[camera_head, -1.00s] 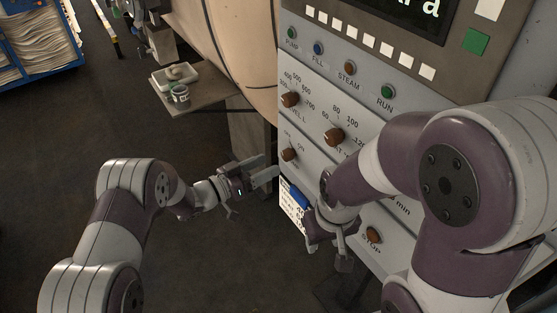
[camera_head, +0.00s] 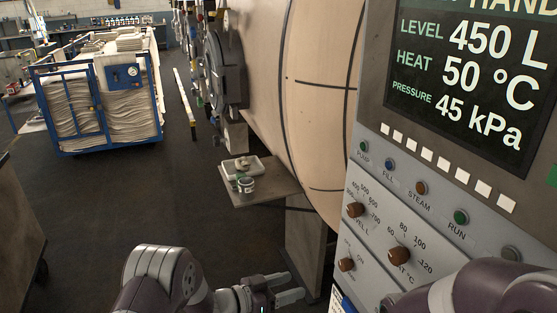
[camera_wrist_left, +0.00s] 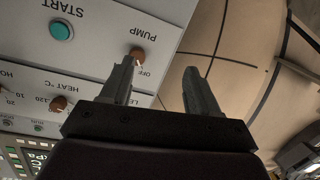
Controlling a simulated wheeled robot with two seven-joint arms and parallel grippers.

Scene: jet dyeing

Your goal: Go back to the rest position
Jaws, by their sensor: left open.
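My left gripper (camera_head: 287,289) is at the bottom of the head view, left of the control panel (camera_head: 408,216), with empty, open jaws. In the left wrist view its two fingers (camera_wrist_left: 160,85) are apart with nothing between them. The panel's pump knob (camera_wrist_left: 137,53) and green start button (camera_wrist_left: 61,31) show there near the left finger; the fingers look clear of both. My right arm (camera_head: 470,290) shows only as a link at the bottom right of the head view; its gripper is out of the frame.
A small shelf (camera_head: 262,191) with a tray and jar juts out from the large beige vessel (camera_head: 315,110). A blue cart (camera_head: 70,148) of folded fabric stands further back on the left. The dark floor (camera_head: 150,200) between is clear. The panel screen (camera_head: 470,75) reads 450 L, 50 °C, 45 kPa.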

